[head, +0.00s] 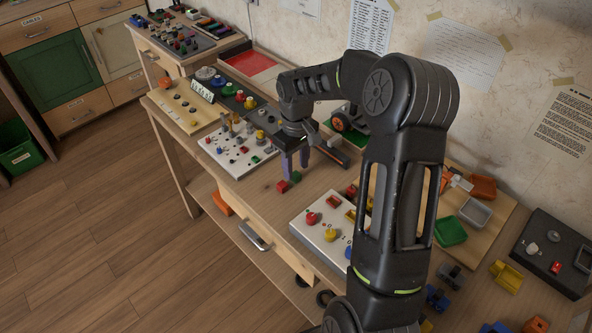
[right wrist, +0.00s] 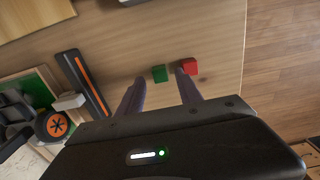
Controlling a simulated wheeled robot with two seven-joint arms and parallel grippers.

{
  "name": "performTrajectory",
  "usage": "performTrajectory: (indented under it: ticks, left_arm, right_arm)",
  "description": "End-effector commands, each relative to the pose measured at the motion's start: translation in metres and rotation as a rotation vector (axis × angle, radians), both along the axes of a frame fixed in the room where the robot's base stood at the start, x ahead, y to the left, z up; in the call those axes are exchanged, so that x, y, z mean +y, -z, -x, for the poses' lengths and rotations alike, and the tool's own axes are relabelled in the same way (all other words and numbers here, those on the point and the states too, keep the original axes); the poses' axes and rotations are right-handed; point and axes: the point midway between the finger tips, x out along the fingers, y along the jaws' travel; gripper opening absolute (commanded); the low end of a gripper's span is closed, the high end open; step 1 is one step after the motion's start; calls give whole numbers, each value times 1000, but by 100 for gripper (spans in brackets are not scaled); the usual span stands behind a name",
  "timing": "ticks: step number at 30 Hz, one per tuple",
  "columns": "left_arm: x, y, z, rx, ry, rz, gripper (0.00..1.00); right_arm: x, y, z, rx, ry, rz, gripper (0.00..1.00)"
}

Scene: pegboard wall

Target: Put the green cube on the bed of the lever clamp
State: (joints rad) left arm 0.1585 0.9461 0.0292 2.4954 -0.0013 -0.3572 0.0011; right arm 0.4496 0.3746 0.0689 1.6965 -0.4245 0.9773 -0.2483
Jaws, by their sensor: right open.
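The green cube (head: 295,176) sits on the wooden bench top beneath my right gripper (head: 293,164). In the right wrist view, the green cube (right wrist: 159,74) lies in the gap between the open fingertips (right wrist: 160,80), slightly beyond them. The fingers point down and do not visibly touch it. A black device with an orange-marked round knob (head: 338,122) stands behind the gripper by the wall and appears to be the lever clamp. The knob also shows in the right wrist view (right wrist: 56,124). I cannot make out its bed clearly. My left gripper is out of view.
A red cube (head: 282,187) sits close beside the green one, at the right fingertip in the wrist view (right wrist: 190,66). A black bar with an orange stripe (right wrist: 85,84) lies between cube and clamp. A white board with coloured pieces (head: 318,232) stands nearer; a button panel (head: 238,147) stands left.

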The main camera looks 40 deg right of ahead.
Motion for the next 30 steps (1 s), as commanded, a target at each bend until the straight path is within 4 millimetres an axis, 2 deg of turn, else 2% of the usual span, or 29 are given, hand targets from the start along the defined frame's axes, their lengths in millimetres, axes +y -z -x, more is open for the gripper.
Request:
performTrajectory:
  ticks: [9,13,18,30]
  left_arm:
    - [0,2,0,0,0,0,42]
    - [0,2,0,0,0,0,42]
    - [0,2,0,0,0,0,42]
    - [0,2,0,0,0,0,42]
  right_arm:
    - [0,-66,-1,-4,-1,2,42]
    - [0,-86,-1,-2,-1,2,42]
    - [0,-96,0,0,-2,0,42]
    - [0,-96,0,1,-2,0,42]
